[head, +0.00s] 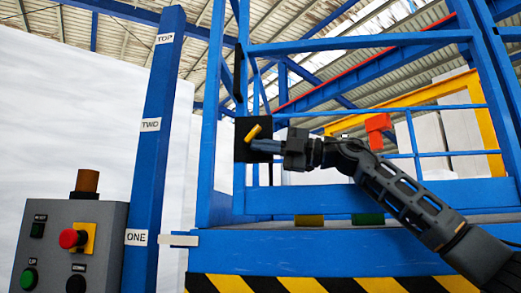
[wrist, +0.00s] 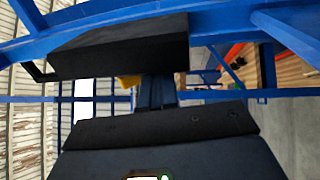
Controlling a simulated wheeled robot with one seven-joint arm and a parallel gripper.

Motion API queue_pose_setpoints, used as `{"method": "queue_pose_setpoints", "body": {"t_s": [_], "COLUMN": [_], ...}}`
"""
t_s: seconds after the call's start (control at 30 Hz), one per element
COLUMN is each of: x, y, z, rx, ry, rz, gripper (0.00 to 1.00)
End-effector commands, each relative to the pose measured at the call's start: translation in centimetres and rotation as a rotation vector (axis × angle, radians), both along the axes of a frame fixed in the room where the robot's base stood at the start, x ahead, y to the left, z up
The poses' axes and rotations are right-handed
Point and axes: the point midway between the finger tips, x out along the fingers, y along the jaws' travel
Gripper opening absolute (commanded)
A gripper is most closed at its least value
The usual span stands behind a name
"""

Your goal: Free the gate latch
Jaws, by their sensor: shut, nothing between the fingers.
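The gate latch is a black box (head: 243,150) with a yellow handle (head: 254,132), mounted on the blue gate (head: 350,42) in the head view. The handle is tilted, its upper end toward the right. My gripper (head: 256,145) is shut and empty, with its fingertips in front of the box just below the handle. I cannot tell whether they touch it. In the wrist view, the black box (wrist: 120,45) fills the upper middle. Part of the yellow handle (wrist: 130,81) shows beside my gripper (wrist: 155,80); the rest is hidden.
A control box (head: 60,250) with a red button stands at the left, beside a blue post (head: 152,150) labelled ONE, TWO and TOP. A platform with a striped black-yellow edge (head: 300,284) lies below the gate. A red block (head: 377,124) shows behind my arm.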

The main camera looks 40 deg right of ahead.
Motion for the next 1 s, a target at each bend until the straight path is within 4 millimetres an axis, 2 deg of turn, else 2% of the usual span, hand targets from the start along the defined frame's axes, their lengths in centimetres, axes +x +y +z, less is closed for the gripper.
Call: {"method": "queue_pose_setpoints", "body": {"t_s": [0.07,1.0], "x": [0.12,0.62], "y": [0.16,0.68], "z": [-0.21,-0.47], "rx": [0.041,0.031], "ry": [-0.036,-0.031], "rz": [0.003,0.001], "gripper": [0.00,0.00]}}
